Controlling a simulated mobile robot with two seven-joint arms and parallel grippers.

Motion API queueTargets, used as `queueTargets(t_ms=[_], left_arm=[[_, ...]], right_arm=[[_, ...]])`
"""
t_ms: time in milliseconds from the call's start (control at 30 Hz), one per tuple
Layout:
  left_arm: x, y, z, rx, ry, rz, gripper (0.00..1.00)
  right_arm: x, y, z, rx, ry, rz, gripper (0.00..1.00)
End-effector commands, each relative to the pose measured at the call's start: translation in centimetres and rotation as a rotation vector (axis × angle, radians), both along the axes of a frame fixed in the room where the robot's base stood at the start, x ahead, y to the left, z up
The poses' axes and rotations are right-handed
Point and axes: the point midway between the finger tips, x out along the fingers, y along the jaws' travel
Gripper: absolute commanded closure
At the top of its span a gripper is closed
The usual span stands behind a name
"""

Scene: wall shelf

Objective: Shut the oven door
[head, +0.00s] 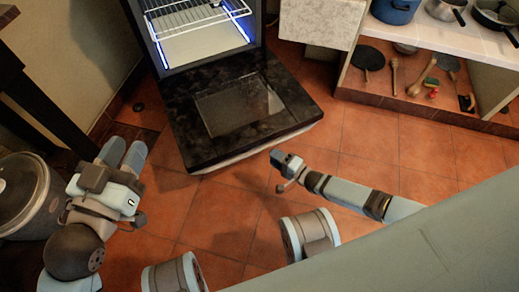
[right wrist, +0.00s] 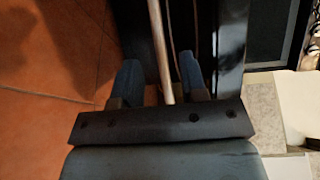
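The oven door (head: 245,105) is black with a glass pane. It hangs folded down, open in front of the lit oven (head: 195,28). My right gripper (head: 283,162) is just in front of the door's near edge in the head view. In the right wrist view its two fingers (right wrist: 158,85) are apart. A thin pale bar (right wrist: 160,45), which looks like the door handle, runs between them; I cannot tell whether they touch it. My left gripper (head: 123,152) is open and empty, left of the door and apart from it.
A large lidded pot (head: 24,195) stands at the far left, by a dark table leg (head: 45,115). A shelf unit (head: 445,120) with pans and utensils is at the right. Tiled floor (head: 360,135) lies clear between the door and the shelf.

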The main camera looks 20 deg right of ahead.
Motion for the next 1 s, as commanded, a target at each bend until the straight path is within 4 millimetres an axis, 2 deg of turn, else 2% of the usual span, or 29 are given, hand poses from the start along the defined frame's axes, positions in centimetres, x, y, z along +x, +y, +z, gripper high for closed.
queueTargets(t_ms=[100, 300, 500, 767, 867, 933, 967, 1000], left_arm=[[0.5, 0.3, -0.3, 0.032, -0.059, 0.003, 0.67], [0.9, 0.6, -0.1, 0.077, -0.132, 0.007, 0.67], [1.3, 0.7, 0.4, 0.090, -0.172, 0.010, 0.67], [1.1, 0.8, 0.6, 0.098, -0.180, 0.007, 0.67], [1.1, 0.8, 0.5, 0.102, -0.179, 0.006, 0.67], [1.1, 0.9, 0.5, 0.103, -0.178, 0.006, 0.67], [1.1, 0.9, 0.5, 0.103, -0.178, 0.006, 0.67], [1.1, 0.9, 0.5, 0.102, -0.177, 0.006, 0.67]], right_arm=[[2.3, 1.5, -0.5, 0.002, -0.002, 0.000, 0.61], [4.8, 3.2, -0.6, 0.001, -0.001, 0.000, 0.61], [5.9, 3.9, -0.5, -0.001, -0.001, 0.000, 0.61], [6.0, 4.0, -0.4, -0.001, 0.000, 0.000, 0.61], [6.0, 4.0, -0.4, -0.001, 0.000, 0.000, 0.79], [6.0, 4.0, -0.4, -0.001, 0.000, 0.000, 0.95], [6.0, 4.0, -0.4, -0.001, 0.000, 0.000, 1.00], [6.0, 4.0, -0.4, -0.001, 0.000, 0.000, 1.00]])
